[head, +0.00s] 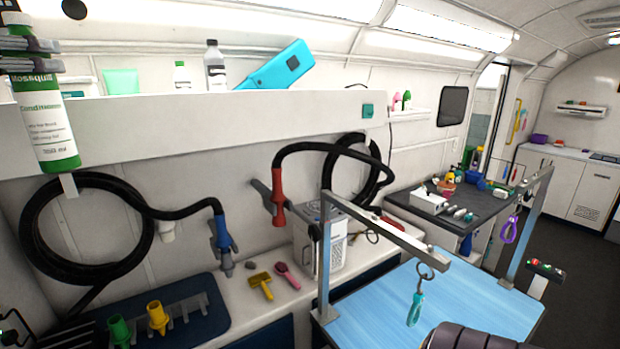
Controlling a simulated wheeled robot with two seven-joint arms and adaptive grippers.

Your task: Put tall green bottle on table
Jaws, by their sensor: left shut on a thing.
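A tall bottle (48,125) with a white label, green lower edge and green cap is at the upper left of the head view. My left gripper (30,56) is shut on it near its top. The bottle is held a little tilted, in front of the white shelf. The blue-topped table (385,300) with a metal frame is at the lower right, well apart from the bottle. My right gripper is not in view.
The shelf (200,125) holds bottles and a blue box (277,68). Black hoses (85,262) hang below. A metal grooming bar (390,232) crosses above the table, with a teal-handled tool (414,308) hanging from it. The tabletop looks clear.

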